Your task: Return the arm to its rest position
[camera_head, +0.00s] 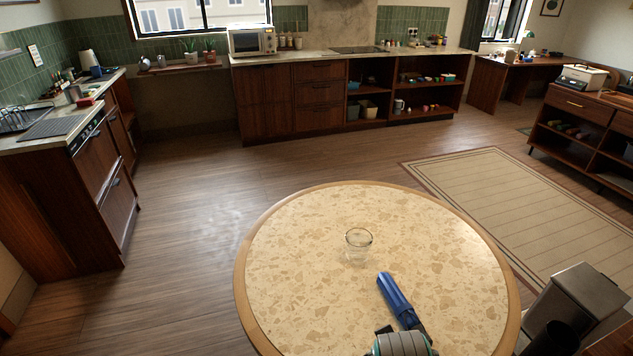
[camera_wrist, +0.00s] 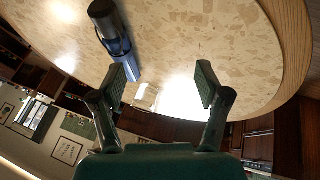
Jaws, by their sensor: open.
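My gripper (camera_wrist: 163,84) is open in the wrist view, with its two dark fingers apart and nothing held between them. In the head view my gripper (camera_head: 402,328) shows at the bottom edge, low over the near part of the round table. A blue cylindrical object (camera_head: 394,297) with a dark end lies just beyond it. In the wrist view the blue object (camera_wrist: 117,45) is beside and partly behind the left finger; whether they touch I cannot tell.
The round speckled table (camera_head: 300,270) has a wooden rim. A clear glass (camera_head: 358,243) stands upright near its middle. A grey bin (camera_head: 580,300) stands at the lower right. Counters line the back and left. The wooden floor left of the table is clear.

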